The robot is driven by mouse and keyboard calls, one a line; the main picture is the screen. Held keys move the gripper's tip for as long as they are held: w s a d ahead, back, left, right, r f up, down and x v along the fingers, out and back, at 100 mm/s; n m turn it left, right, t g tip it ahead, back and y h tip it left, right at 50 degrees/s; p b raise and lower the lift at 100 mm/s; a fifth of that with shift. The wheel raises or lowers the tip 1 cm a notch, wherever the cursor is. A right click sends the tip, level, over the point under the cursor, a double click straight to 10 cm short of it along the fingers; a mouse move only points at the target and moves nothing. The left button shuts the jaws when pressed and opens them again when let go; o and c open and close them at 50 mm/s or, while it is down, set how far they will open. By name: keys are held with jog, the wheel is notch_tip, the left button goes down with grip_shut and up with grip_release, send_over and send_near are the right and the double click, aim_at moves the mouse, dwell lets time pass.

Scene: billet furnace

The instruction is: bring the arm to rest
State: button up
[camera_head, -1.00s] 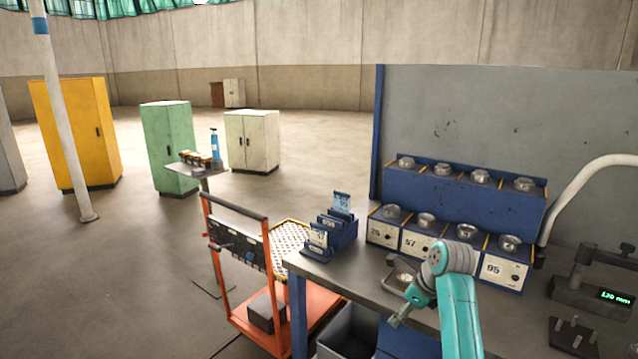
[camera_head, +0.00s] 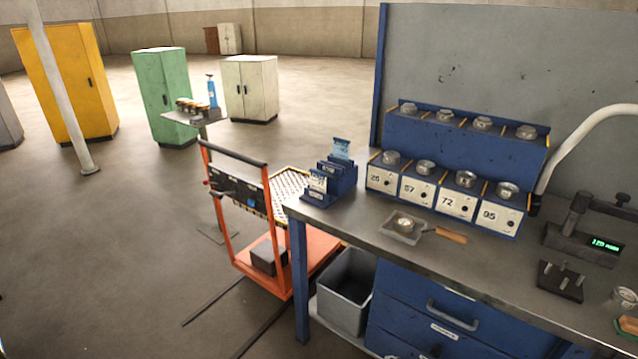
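My arm and my gripper are not in view in the head view. The workbench (camera_head: 470,268) stands at the right, and its top shows nothing of my arm over it. A small scoop-like tray with a wooden handle (camera_head: 446,235) lies on the bench, with a round metal piece (camera_head: 405,223) in it.
A blue rack (camera_head: 465,157) with numbered bins and metal pieces stands on the bench, beside a blue card holder (camera_head: 330,182). A gauge (camera_head: 590,243) reads 120 mm. An orange cart (camera_head: 318,263) and a grey bin (camera_head: 346,290) stand at the left. The left floor is mostly open.

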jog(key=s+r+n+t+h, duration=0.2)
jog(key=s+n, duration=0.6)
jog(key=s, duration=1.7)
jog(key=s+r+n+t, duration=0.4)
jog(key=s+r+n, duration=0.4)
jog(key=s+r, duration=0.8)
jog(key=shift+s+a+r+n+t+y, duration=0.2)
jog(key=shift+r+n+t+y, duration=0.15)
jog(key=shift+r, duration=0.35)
